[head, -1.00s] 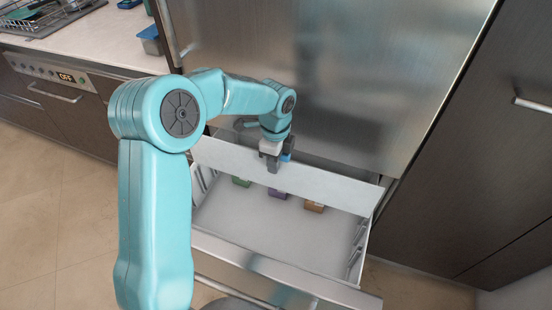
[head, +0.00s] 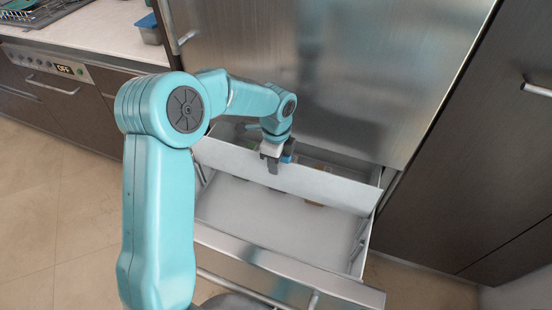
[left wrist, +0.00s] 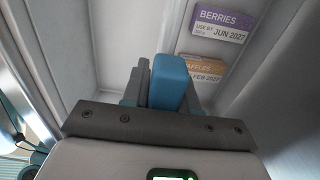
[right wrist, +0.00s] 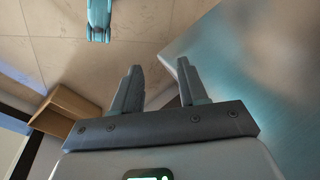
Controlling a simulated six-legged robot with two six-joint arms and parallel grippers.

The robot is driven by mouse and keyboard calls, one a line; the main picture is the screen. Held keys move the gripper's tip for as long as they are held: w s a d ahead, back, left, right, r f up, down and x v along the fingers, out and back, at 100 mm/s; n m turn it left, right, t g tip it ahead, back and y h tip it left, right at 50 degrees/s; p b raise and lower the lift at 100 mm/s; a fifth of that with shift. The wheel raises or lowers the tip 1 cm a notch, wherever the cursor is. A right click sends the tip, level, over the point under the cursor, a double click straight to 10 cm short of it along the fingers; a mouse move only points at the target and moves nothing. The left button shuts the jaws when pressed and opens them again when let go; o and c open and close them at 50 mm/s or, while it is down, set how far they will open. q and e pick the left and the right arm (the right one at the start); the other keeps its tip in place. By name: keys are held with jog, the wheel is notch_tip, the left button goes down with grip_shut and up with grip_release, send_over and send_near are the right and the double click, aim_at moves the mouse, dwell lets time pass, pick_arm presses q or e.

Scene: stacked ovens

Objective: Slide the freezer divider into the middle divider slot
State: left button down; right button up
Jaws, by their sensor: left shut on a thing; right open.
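The freezer divider (head: 330,187) is a long white panel lying crosswise over the open freezer drawer (head: 270,215) in the head view. My left gripper (head: 273,165) is shut on it near its middle, from above. In the left wrist view, a blue block (left wrist: 170,78) sits between the fingers of my left gripper (left wrist: 165,88). Grey fittings, perhaps slots, line the right inner wall of the drawer (head: 362,238); the middle slot is not clear. The divider's lower edge partly hides the drawer's inside. My right gripper (right wrist: 160,68) is open and empty, apart from the drawer.
A berries box (left wrist: 222,18) and a waffles box (left wrist: 200,68) lie in the drawer, mostly hidden by the divider in the head view. The steel freezer front (head: 340,80) rises behind. A counter (head: 110,30) stands at the left. The drawer's front part is empty.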

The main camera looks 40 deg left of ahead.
pick_arm(q)
notch_tip(320, 180, down, 15)
jog(key=b, duration=0.9)
dwell(0.6)
jog(key=shift+f, duration=0.3)
dwell(0.5)
jog(key=c, duration=0.8)
grip_release()
notch_tip(320, 180, up, 16)
jog(key=p, duration=0.4)
jog(key=shift+r, duration=0.15)
notch_tip(320, 180, up, 22)
jog(key=p, duration=2.2)
